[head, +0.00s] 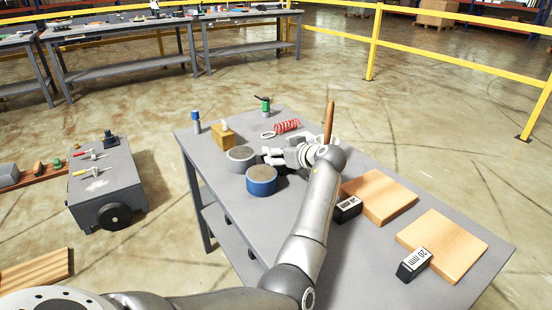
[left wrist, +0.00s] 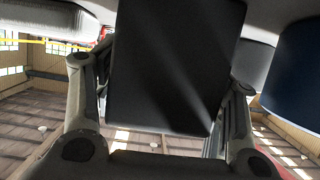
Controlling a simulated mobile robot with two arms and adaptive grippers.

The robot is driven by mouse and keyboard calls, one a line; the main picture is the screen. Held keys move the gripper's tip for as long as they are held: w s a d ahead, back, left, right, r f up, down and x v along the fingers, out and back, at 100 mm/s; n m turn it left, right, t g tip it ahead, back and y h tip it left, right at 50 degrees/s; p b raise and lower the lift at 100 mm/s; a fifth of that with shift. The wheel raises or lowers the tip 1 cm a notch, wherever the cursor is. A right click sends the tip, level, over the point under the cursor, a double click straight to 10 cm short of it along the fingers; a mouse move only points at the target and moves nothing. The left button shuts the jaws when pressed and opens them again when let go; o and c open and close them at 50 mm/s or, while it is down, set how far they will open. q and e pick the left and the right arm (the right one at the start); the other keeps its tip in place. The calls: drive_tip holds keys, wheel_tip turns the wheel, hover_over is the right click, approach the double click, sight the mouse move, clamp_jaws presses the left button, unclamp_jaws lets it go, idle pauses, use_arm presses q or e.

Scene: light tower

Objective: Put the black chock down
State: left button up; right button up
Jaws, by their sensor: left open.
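The black chock (left wrist: 170,65) fills the middle of the left wrist view as a plain dark block between my left gripper's two fingers. My left gripper (head: 268,157) is open around it; I cannot tell whether either finger touches it. In the head view this gripper is low over the grey table (head: 228,189), beside a grey cylinder (head: 241,158) and a blue cylinder (head: 261,181). The chock is hidden there behind the hand, so I cannot tell whether it rests on the table. My right gripper is not in view.
Two wooden boards (head: 379,194) (head: 452,243) and two black labelled blocks (head: 347,210) (head: 413,263) lie on the table's right part. A red coil (head: 286,126), a yellow-brown block (head: 222,136) and a green-topped item (head: 265,104) stand at the back. An upright brown handle (head: 329,120) rises behind my wrist.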

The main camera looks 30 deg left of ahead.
use_arm(q)
drive_tip(key=shift+d+r, duration=0.1)
drive_tip(key=shift+d, duration=0.05)
drive_tip(key=shift+c, duration=0.5)
drive_tip(key=c, duration=1)
drive_tip(key=shift+c, duration=0.8)
drive_tip(key=shift+r, duration=0.15)
